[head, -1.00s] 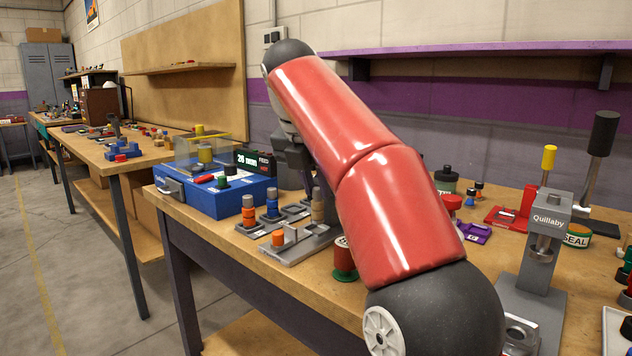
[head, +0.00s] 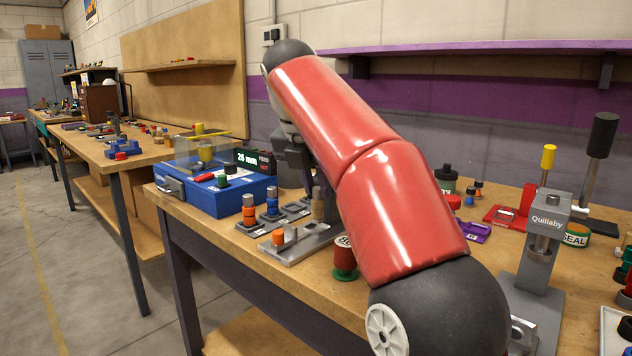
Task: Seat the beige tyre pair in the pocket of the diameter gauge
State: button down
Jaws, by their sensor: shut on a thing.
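The beige tyre pair (head: 318,204) stands upright at the right end of the grey holders, partly hidden by my red arm. My gripper (head: 313,183) is directly above it, mostly behind the arm, with its dark body at the left edge of the arm. Its jaws are shut on the top of the beige pair; the fingertips are hard to see. A black box with a display reading about 26 mm (head: 255,160) stands behind the blue case. I cannot tell for sure which thing is the diameter gauge, and no empty pocket is clearly seen.
An orange stack (head: 249,211) and a blue stack (head: 272,204) stand close left of the gripper. The blue case (head: 215,195) is left. A red-green spool (head: 345,262) and the grey Quillaby stand (head: 541,250) are right.

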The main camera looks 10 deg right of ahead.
jog(key=shift+r+p, duration=0.1)
jog(key=shift+p, duration=0.2)
jog(key=shift+f+b, duration=0.55)
jog(key=shift+f, duration=0.4)
jog(key=c, duration=1.2)
grip_release()
jog(key=p+v, duration=0.3)
jog(key=v, duration=0.4)
jog(key=shift+r, duration=0.35)
jog(key=shift+s+a, duration=0.1)
jog(key=shift+s, duration=0.1)
